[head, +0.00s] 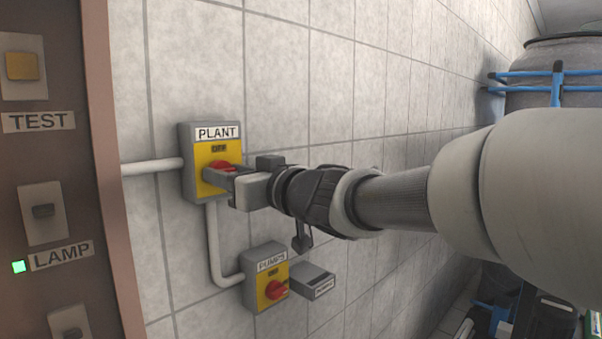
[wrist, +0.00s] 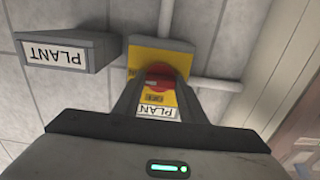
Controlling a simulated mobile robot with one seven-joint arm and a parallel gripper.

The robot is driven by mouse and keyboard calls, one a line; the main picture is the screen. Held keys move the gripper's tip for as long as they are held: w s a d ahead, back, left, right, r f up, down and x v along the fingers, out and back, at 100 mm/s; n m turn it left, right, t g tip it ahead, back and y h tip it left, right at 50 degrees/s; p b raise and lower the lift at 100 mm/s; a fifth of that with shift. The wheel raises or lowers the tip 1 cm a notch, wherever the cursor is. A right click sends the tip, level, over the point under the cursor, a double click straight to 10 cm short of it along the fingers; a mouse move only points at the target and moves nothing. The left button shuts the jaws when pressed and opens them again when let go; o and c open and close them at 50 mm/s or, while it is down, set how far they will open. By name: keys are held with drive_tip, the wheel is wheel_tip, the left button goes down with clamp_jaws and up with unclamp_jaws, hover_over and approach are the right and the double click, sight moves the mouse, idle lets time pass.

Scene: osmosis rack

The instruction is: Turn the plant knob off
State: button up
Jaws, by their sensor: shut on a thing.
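The plant switch (head: 187,165) is a grey box with a yellow face on the tiled wall, labelled PLANT. Its red knob (head: 224,165) is partly hidden by my gripper (head: 213,175), whose fingers are shut on it. A small window (head: 218,149) above the knob seems to read OFF, but the print is small. In the wrist view the red knob (wrist: 158,77) sits between the two fingers, with the yellow face (wrist: 147,55) behind it and the PLANT label (wrist: 158,113) upside down below.
A pumps switch (head: 267,277) with a red knob is lower right, beside a small grey box (head: 312,281). A brown panel (head: 80,150) with TEST and LAMP buttons stands at left. Pipes (head: 152,167) run along the wall. Another PLANT-labelled box (wrist: 75,50) shows in the wrist view.

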drive_tip(key=shift+n, duration=0.4)
drive_tip(key=shift+f+n+b, duration=0.1)
drive_tip(key=shift+n+b, duration=2.8)
drive_tip(key=shift+n, duration=5.8)
drive_tip(key=o, duration=1.1)
drive_tip(key=shift+c, duration=0.2)
drive_tip(key=v, duration=1.7)
drive_tip(key=shift+s+p, duration=0.25)
drive_tip(key=shift+p, duration=0.05)
drive_tip(key=shift+d, duration=0.1)
